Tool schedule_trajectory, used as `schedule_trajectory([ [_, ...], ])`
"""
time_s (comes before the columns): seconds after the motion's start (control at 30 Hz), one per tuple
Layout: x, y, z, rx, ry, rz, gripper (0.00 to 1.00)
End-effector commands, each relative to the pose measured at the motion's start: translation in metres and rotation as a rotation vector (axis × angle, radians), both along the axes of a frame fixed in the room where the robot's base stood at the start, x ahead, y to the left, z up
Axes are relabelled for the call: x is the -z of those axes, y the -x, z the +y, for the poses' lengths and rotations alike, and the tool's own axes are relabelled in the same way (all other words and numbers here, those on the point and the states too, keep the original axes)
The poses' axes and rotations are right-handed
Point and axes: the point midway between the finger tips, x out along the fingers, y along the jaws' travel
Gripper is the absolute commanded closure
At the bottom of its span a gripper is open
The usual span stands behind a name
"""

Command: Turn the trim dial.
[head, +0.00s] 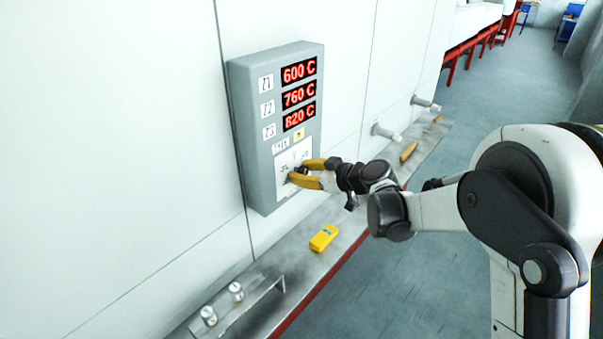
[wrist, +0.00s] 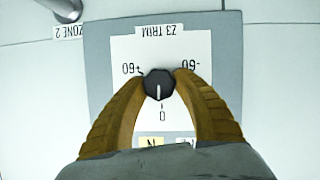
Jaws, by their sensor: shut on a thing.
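The trim dial (wrist: 159,84) is a small black knob on a white plate, upside down in the wrist view. Its white pointer line points at the 0 mark, with +60 and -60 printed to either side. The label Z3 TRIM (wrist: 158,30) shows on the panel. My gripper (wrist: 160,78) has its two yellow-brown fingers shut on the dial, one on each side. In the head view my gripper (head: 296,174) reaches the lower part of the grey control box (head: 252,130), and the fingers largely hide the dial.
The red displays (head: 299,95) read 600 C, 760 C and 820 C. Below the box runs a metal ledge (head: 280,255) with a yellow device (head: 324,237), a raised bracket (head: 255,300) and two small white jars (head: 209,316). Pipe stubs (head: 385,132) stick out from the wall on the right.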

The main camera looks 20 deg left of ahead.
Motion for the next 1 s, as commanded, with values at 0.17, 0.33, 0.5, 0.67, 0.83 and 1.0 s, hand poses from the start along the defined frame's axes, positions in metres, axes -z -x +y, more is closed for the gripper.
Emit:
schedule_trajectory([
  [0.17,0.0021,-0.0011,-0.0009,0.001,-0.049,0.118,0.96],
  [0.33,0.0025,-0.0016,-0.0008,0.001,-0.108,0.262,0.95],
  [0.5,0.0028,-0.0022,-0.0014,0.001,-0.17,0.411,0.95],
  [0.67,0.003,-0.0024,-0.001,0.0,-0.23,0.553,0.95],
  [0.83,0.0035,-0.0027,-0.0015,0.001,-0.292,0.701,0.95],
  [1.0,0.0037,-0.0026,-0.0014,0.0,-0.354,0.852,0.95],
])
